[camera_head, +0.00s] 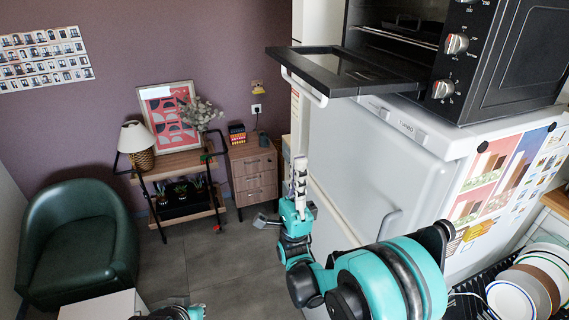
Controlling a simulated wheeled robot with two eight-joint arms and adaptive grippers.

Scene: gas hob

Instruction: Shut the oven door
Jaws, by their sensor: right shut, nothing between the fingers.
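The black oven (500,55) stands on top of the white fridge at the upper right. Its door (345,68) is open and lies about level, sticking out to the left from the bottom of the oven opening. A white bar handle (304,88) runs along the door's outer edge. My right gripper (299,163) points upward, below the door and its handle, apart from them. It is shut and empty. Only a teal and black piece of what looks like my left arm shows at the bottom edge; its gripper is out of the picture.
The white fridge (360,140) stands under the oven, close to the right of my right arm. A rack of plates (525,290) is at the lower right. A green armchair (80,245), shelf cart (175,160) and wooden drawer cabinet (252,175) stand on the left. Open floor lies between.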

